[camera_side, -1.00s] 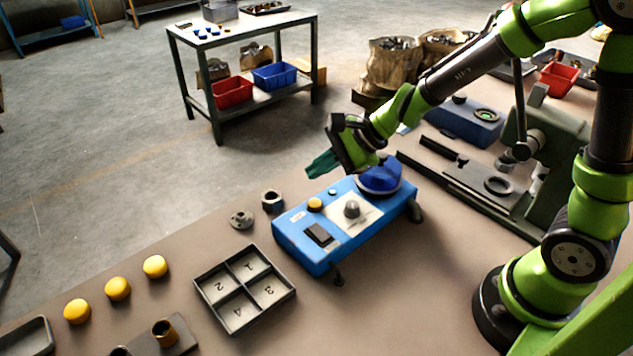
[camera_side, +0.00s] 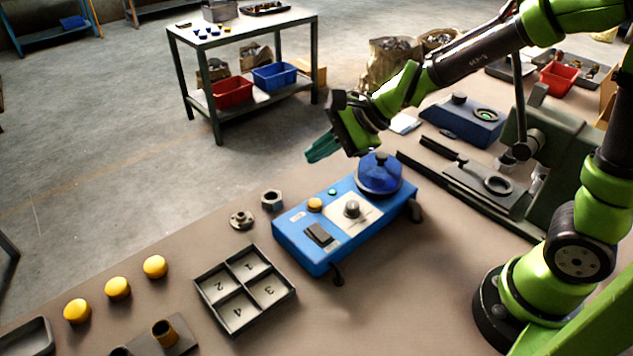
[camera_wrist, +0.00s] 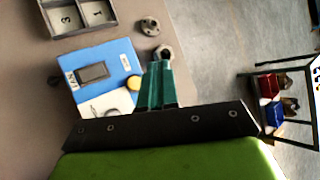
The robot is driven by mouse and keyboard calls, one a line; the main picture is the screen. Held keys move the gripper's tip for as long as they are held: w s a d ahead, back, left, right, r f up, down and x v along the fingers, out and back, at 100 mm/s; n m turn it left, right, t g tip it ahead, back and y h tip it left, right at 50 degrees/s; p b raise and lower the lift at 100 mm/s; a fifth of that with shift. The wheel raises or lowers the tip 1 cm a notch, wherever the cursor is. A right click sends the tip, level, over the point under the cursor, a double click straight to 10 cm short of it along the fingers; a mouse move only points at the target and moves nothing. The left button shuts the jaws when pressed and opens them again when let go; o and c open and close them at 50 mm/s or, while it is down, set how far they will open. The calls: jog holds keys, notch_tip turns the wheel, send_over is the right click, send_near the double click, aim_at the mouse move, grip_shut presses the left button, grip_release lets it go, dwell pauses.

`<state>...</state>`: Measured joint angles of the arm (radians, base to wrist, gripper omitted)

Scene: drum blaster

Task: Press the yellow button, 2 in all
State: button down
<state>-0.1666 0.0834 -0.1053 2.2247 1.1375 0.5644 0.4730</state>
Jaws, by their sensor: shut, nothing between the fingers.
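The blue control box (camera_side: 295,248) stands on the brown table. The yellow button (camera_side: 315,204) is on its top, near the back left edge. A grey knob on a white plate, a dark rocker switch (camera_side: 319,233) and a blue dome (camera_side: 379,173) share the box top. My gripper (camera_side: 310,157), with teal fingers, is shut and empty. It hangs in the air above and behind the box, apart from the button. In the wrist view the fingers (camera_wrist: 157,68) are close together, and the yellow button (camera_wrist: 134,83) shows just left of them, partly hidden.
A numbered four-part tray (camera_side: 206,286) and several loose yellow caps (camera_side: 118,288) are at front left. A dark green press (camera_side: 550,150) stands at right. The air above the box's left half is clear.

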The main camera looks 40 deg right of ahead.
aim_at(319, 204)
jog(key=shift+f, duration=0.15)
jog(key=shift+f, duration=4.3)
jog(key=shift+f, duration=0.1)
jog(key=shift+f, duration=0.3)
jog(key=shift+f, duration=0.5)
jog(key=shift+r, duration=0.9)
jog(key=shift+r, duration=2.55)
